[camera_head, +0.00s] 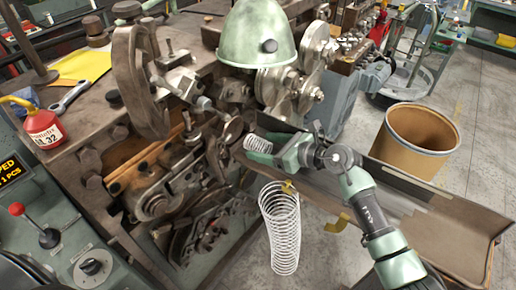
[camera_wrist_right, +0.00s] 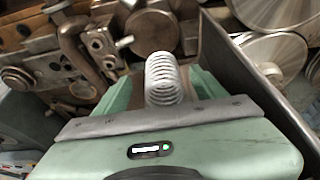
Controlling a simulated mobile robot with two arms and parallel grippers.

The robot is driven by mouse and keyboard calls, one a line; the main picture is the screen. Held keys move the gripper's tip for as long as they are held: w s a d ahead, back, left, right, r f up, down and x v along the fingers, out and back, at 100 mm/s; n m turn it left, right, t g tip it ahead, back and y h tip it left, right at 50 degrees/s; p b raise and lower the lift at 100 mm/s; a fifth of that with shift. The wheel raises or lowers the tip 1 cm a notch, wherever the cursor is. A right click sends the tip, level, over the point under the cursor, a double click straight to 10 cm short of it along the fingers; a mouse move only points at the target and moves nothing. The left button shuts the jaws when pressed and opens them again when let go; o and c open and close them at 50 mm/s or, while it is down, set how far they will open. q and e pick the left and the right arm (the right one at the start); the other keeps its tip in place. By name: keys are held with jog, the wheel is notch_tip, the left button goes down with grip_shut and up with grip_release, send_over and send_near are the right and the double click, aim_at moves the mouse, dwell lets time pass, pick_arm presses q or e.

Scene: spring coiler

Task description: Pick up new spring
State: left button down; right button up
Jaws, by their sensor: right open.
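A small white coil spring (camera_head: 257,143) sits at the top end of the metal chute (camera_head: 410,200), beside the coiling machine. My right gripper (camera_head: 262,150) reaches it from the right along the chute. Its green fingers are open and on either side of the spring. In the right wrist view the spring (camera_wrist_right: 162,80) stands out between the fingers, beyond the palm edge; I cannot tell whether the fingers touch it. A larger white coil (camera_head: 280,228) hangs below the chute near a yellow bracket. My left gripper is not in view.
The coiling machine (camera_head: 175,150), with rollers and a green dome lamp (camera_head: 258,35), fills the left and middle. A brown drum (camera_head: 413,140) stands on the floor behind the chute. A red oil can (camera_head: 42,126) stands at the left. Open floor shows at right.

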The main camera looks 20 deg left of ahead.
aim_at(258, 145)
jog(key=b+x, duration=0.1)
jog(key=x, duration=0.2)
jog(key=shift+w+f, duration=0.2)
jog(key=shift+w, duration=0.1)
jog(key=shift+s+r, duration=0.1)
jog(key=shift+d, duration=0.1)
jog(key=c, duration=1.2)
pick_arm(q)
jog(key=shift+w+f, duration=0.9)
pick_arm(e)
jog(key=shift+c, duration=1.2)
